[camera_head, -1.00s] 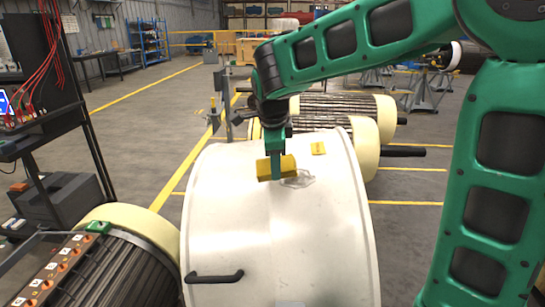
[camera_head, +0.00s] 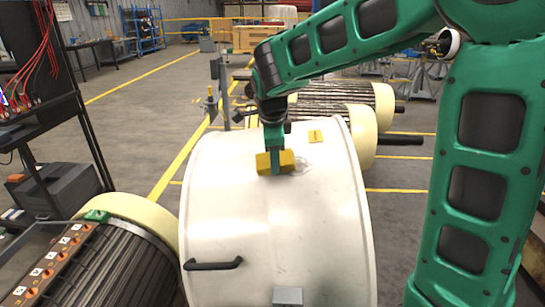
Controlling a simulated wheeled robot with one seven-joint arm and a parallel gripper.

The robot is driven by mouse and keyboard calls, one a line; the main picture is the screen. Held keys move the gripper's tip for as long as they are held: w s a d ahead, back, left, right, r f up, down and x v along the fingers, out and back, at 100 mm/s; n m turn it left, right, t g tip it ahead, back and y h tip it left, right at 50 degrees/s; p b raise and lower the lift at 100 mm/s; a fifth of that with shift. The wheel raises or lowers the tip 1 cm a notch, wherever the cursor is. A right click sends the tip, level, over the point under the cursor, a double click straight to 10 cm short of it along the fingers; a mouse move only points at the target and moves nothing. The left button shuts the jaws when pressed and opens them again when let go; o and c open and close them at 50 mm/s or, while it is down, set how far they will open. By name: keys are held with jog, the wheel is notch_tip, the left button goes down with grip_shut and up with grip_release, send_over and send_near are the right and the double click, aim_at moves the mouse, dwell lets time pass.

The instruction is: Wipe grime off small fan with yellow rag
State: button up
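The white drum-shaped casing (camera_head: 230,220), which I take for the fan, lies on its side in the middle of the head view. A pale grey smudge (camera_head: 303,165) shows on its upper surface, below a small yellow label (camera_head: 316,136). My gripper (camera_head: 275,163) points down over the top of the casing and is shut on the yellow rag (camera_head: 263,163), which looks like a thick block. The rag is at the casing's surface, just left of the smudge and partly covering it. The rag's underside and the contact are hidden.
A black handle (camera_head: 212,264) and a grey bracket (camera_head: 288,297) stick out from the casing's near side. A dark ribbed rotor (camera_head: 115,265) lies at lower left, beside a black rack (camera_head: 60,125). More rotors (camera_head: 345,100) lie behind.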

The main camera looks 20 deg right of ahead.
aim_at(286, 157)
jog(key=shift+x, duration=0.8)
dwell(0.4)
jog(key=shift+d, duration=0.2)
jog(key=shift+s+d+r, duration=0.3)
jog(key=shift+s+d, duration=0.4)
jog(key=shift+d, duration=0.9)
jog(key=shift+s+d+r, duration=0.25)
jog(key=shift+s+d, duration=0.45)
jog(key=shift+d, duration=0.9)
jog(key=shift+s+d+r, duration=0.3)
jog(key=shift+s+d, duration=0.35)
jog(key=shift+d, duration=1)
jog(key=shift+a+r, duration=0.1)
